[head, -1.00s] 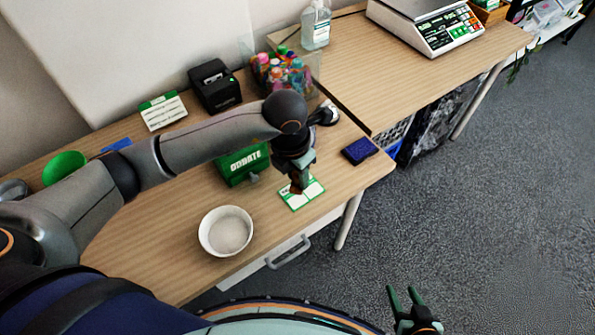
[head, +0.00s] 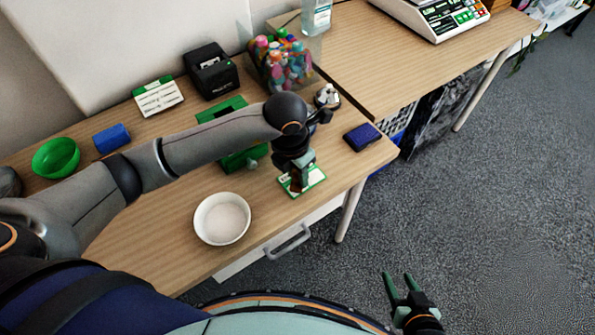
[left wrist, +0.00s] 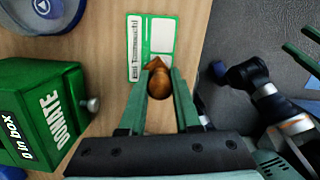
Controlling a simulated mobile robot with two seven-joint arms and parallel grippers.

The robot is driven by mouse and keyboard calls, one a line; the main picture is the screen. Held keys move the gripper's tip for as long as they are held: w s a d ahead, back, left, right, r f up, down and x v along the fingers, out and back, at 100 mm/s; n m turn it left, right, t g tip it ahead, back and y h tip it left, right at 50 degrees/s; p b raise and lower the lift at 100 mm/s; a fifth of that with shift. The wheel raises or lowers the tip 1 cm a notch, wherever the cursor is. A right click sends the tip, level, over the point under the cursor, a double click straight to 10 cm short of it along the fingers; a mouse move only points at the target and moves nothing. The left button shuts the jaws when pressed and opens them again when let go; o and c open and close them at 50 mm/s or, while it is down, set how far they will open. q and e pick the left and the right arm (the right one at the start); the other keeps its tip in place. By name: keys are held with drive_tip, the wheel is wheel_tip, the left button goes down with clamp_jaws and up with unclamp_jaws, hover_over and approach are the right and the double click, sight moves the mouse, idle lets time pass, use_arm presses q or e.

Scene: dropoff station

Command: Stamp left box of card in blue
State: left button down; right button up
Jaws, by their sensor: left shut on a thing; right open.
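A white card with green edges (head: 316,175) lies on the table near its front right edge; it also shows in the left wrist view (left wrist: 136,45). My left gripper (head: 298,167) is shut on a stamp with a brown wooden handle (left wrist: 159,82), over the card's left part in the head view. The stamp's underside is hidden, so I cannot tell whether it touches the card. A dark blue ink pad (head: 362,137) lies to the right. My right gripper (head: 400,290) is open and empty over the floor side.
A green donation box (left wrist: 40,110) stands close beside the left gripper. A white bowl (head: 222,219) is near the front edge. A green bowl (head: 56,158), blue object (head: 112,138), sign (head: 158,97), black printer (head: 212,72) and marker container (head: 283,62) stand farther back.

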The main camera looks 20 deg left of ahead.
idle(0.4)
use_arm(q)
drive_tip(key=shift+f, duration=0.2)
drive_tip(key=shift+f+b, duration=0.3)
drive_tip(key=shift+b, duration=0.15)
idle(0.5)
drive_tip(key=shift+s+f, duration=0.1)
drive_tip(key=shift+f, duration=0.1)
idle(0.7)
drive_tip(key=shift+r, duration=0.1)
drive_tip(key=shift+r+p, duration=1.1)
drive_tip(key=shift+r, duration=0.55)
drive_tip(key=shift+r+p, duration=1.3)
drive_tip(key=shift+r, duration=0.6)
